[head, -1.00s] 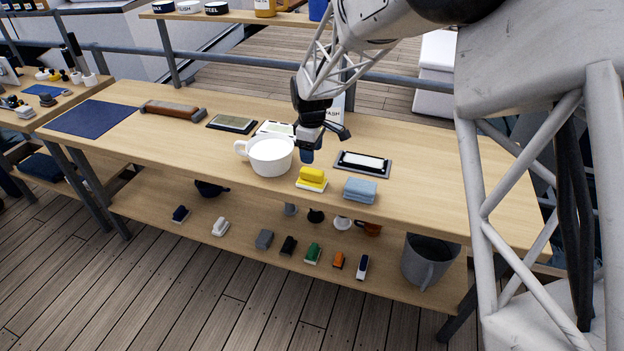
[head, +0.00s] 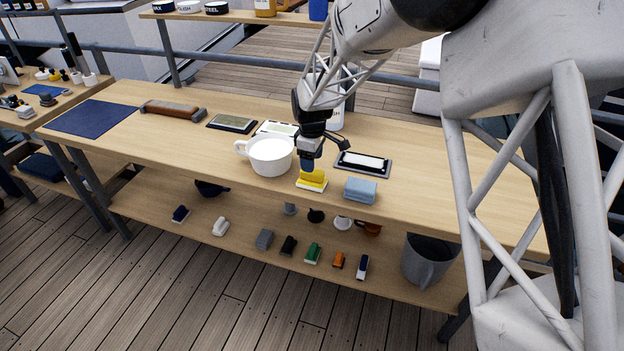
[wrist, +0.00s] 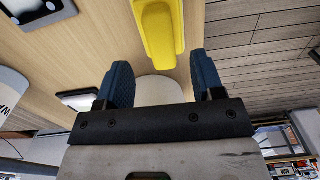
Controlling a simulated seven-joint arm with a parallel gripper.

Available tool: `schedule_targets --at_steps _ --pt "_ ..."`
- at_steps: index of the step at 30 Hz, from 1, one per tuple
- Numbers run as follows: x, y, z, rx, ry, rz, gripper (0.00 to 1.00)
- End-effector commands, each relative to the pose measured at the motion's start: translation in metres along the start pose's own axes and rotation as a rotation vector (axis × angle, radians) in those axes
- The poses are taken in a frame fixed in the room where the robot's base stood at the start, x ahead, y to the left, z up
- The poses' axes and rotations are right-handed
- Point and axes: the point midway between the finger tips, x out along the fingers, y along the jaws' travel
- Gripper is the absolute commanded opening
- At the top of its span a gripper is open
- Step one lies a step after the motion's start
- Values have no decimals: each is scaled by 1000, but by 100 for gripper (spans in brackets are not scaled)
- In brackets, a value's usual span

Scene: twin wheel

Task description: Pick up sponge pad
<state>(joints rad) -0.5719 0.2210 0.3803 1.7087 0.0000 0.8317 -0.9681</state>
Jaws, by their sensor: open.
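The yellow sponge pad (head: 314,179), a block with a raised grip and a white underside, lies on the workbench near its front edge. My gripper (head: 308,166) points down just above and behind it, its tips partly overlapping the pad in the head view. In the wrist view the pad (wrist: 160,28) shows beyond the gap between the two blue fingers of my gripper (wrist: 161,78). The fingers are spread, with nothing between them. Contact with the pad cannot be made out.
A white mug (head: 270,155) stands close to the left of the pad. The bench top (head: 440,190) is clear farther right.

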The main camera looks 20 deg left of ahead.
Motion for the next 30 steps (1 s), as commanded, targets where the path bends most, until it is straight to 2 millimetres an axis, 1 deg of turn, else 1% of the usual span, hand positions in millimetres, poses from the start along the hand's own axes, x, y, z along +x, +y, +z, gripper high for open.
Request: schedule_targets --at_steps 9,12,16,30 --pt "34 -2 2 0 -1 -1 62" --pt "42 -2 2 0 -1 0 62" --pt "46 -2 2 0 0 1 62" --pt "46 -2 2 0 0 1 62"
